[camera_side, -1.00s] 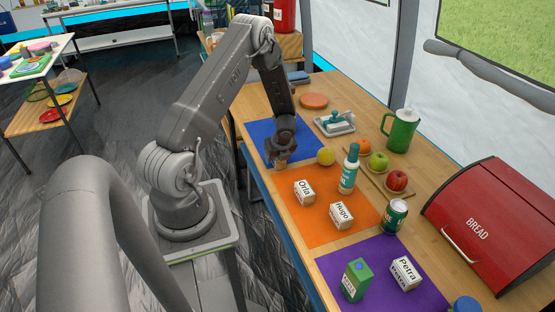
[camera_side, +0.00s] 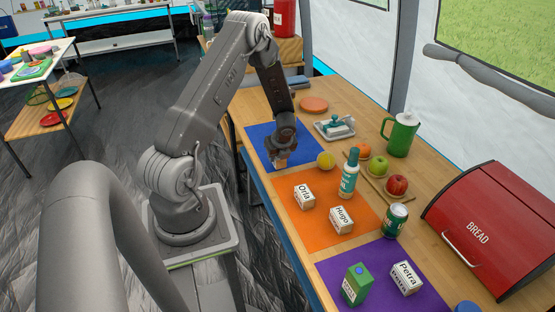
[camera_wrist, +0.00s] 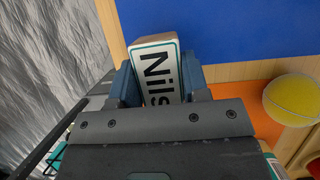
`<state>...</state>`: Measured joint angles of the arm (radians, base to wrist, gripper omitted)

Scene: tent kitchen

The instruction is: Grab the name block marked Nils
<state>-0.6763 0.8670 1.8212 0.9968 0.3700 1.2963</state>
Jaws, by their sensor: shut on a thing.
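The name block marked Nils (camera_wrist: 158,72) is white with a teal edge and black letters. It sits between the fingers of my gripper (camera_wrist: 160,85) in the wrist view, and the end of its word is hidden by my gripper body. In the side view my gripper (camera_side: 281,160) is shut on the block at the near edge of the blue mat (camera_side: 262,133). The block is mostly hidden there, and I cannot tell whether it is clear of the table.
Blocks Orla (camera_side: 304,196) and Hugo (camera_side: 341,219) sit on the orange mat (camera_side: 315,232). Petra (camera_side: 406,278) is on the purple mat (camera_side: 385,300). A yellow ball (camera_side: 326,160) and a bottle (camera_side: 350,173) stand close to the right. The blue mat is otherwise clear.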

